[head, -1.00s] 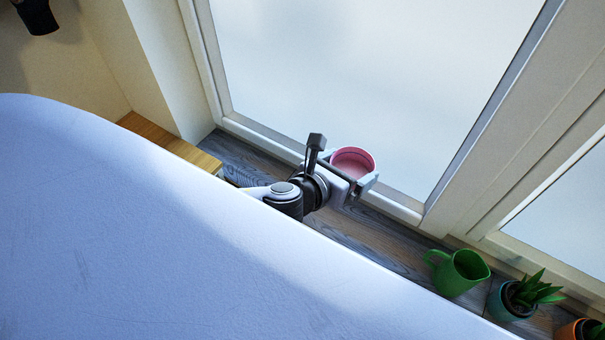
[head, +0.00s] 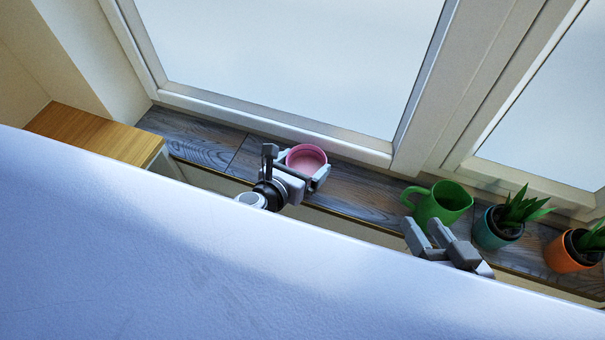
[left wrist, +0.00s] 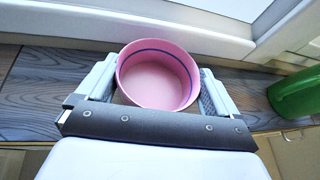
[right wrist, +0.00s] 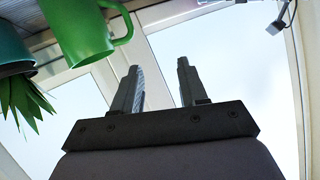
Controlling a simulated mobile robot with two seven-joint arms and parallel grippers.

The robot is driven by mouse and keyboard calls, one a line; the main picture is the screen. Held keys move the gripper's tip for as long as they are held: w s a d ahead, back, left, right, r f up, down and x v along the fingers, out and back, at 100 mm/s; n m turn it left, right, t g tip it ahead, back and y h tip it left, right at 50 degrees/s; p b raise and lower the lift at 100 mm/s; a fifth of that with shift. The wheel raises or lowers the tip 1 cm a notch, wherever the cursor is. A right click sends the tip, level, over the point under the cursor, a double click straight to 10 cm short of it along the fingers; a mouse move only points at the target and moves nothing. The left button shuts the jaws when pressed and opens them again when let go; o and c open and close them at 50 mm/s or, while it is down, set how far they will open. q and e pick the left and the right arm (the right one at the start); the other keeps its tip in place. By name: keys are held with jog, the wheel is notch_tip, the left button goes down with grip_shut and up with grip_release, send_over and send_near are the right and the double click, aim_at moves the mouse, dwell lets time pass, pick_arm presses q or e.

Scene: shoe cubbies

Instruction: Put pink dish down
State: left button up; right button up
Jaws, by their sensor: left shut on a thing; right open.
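The pink dish (head: 306,158) is round and open at the top, with a dark line around its inner wall. My left gripper (head: 304,172) is shut on it. In the left wrist view the pink dish (left wrist: 158,82) sits upright between the two fingers of my left gripper (left wrist: 158,92). It is at the grey wooden window sill (head: 350,190); I cannot tell whether its base touches the wood. My right gripper (head: 428,232) is open and empty, in front of the green pitcher. It also shows open in the right wrist view (right wrist: 160,85).
A green pitcher (head: 440,203), a plant in a teal pot (head: 493,232) and a plant in an orange pot (head: 572,252) stand on the sill to the right. A wooden ledge (head: 95,130) is at the left. The sill left of the dish is bare; the window frame rises behind.

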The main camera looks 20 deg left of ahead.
pick_arm(q)
notch_tip(320, 180, down, 2)
jog(key=shift+f+b, duration=0.25)
jog(key=shift+b, duration=0.2)
pick_arm(e)
jog(key=shift+w+a+f+y, duration=0.15)
jog(key=shift+a+y, duration=0.45)
jog(key=shift+a, duration=0.05)
pick_arm(q)
jog(key=shift+f, duration=0.15)
jog(key=o, duration=0.8)
